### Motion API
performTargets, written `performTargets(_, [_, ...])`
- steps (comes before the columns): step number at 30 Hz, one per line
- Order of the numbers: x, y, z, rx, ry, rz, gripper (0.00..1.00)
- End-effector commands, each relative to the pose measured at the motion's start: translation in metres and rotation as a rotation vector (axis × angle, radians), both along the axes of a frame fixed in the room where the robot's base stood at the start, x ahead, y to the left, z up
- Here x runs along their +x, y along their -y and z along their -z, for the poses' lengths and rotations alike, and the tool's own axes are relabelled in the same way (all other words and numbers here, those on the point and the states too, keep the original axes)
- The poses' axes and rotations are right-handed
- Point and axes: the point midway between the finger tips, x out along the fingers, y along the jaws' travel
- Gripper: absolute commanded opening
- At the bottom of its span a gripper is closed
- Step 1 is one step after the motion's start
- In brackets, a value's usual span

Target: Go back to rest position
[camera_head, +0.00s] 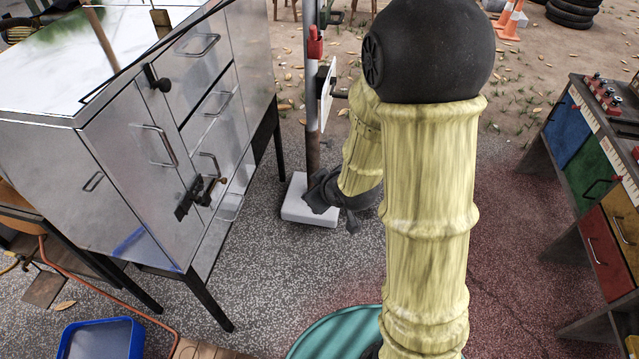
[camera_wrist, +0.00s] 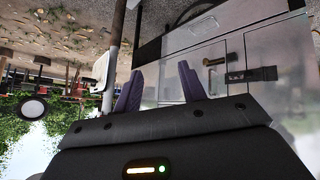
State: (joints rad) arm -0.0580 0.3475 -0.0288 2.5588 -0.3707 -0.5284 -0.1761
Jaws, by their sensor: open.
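My gripper (camera_head: 335,202) hangs at the end of my yellow arm in the middle of the head view, partly behind the arm. It appears in front of the white base of a post, to the right of the metal cabinet (camera_head: 100,145). In the wrist view, where the scene is upside down, its two purple fingers stand apart with nothing between them (camera_wrist: 160,72). The jaws are open and empty. The cabinet shows beyond the fingers in the wrist view (camera_wrist: 215,55), and no contact shows.
The post (camera_head: 312,90) with a red part stands on a white base (camera_head: 308,204). A workbench with coloured drawers (camera_head: 592,135) is on the right. A teal round thing (camera_head: 325,335) and a blue tray (camera_head: 75,325) are low in front.

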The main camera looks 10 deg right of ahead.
Motion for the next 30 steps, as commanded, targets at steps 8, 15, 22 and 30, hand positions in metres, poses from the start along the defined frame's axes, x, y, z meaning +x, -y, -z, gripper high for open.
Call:
performTargets(8, [-0.002,0.003,-0.002,-0.003,-0.015,0.018,0.41])
performTargets(15, [-0.002,0.003,-0.002,-0.003,-0.014,0.016,0.41])
performTargets(22, [-0.007,0.009,-0.005,-0.008,-0.043,0.054,0.41])
performTargets(30, [-0.050,0.041,-0.021,-0.002,-0.250,0.300,0.41])
